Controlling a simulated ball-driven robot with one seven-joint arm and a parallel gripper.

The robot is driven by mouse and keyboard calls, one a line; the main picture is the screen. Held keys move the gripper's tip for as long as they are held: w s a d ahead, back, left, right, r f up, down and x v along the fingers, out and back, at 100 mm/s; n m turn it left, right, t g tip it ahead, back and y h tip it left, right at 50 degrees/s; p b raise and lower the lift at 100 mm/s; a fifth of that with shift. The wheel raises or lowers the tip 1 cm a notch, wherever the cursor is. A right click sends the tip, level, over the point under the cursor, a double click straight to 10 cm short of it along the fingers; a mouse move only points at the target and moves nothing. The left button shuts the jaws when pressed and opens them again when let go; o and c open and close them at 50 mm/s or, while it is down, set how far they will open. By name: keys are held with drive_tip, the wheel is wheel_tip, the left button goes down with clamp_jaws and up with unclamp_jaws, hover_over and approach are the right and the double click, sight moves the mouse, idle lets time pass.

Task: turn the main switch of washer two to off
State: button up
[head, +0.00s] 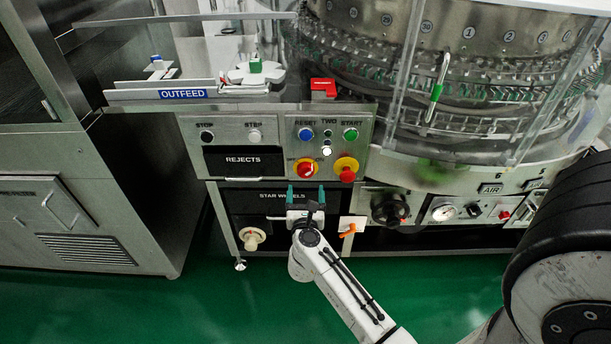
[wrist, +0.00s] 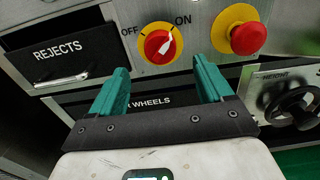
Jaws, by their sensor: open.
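The main switch (head: 306,168) is a red rotary knob on a yellow disc, on the panel marked TWO. It also shows in the wrist view (wrist: 157,47), between the words OFF at upper left and ON at upper right. Its white pointer is tilted up and right, toward ON. My gripper (head: 306,194) is just below the switch in the head view, with its teal fingers pointing up at the panel. In the wrist view my gripper (wrist: 160,82) is open and empty, its fingers on either side below the knob and apart from it.
A red emergency button (wrist: 248,38) on yellow is right of the switch. Blue RESET (head: 306,134) and green START (head: 350,134) buttons are above. The REJECTS drawer (head: 243,160) is left. The STAR WHEELS front (wrist: 150,102) lies below. A black HEIGHT handwheel (wrist: 296,102) is at right.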

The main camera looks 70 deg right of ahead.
sight(306, 174)
drive_tip(key=x, duration=0.7)
drive_tip(key=shift+w+d, duration=0.15)
drive_tip(key=shift+d, duration=0.2)
drive_tip(key=c, duration=1)
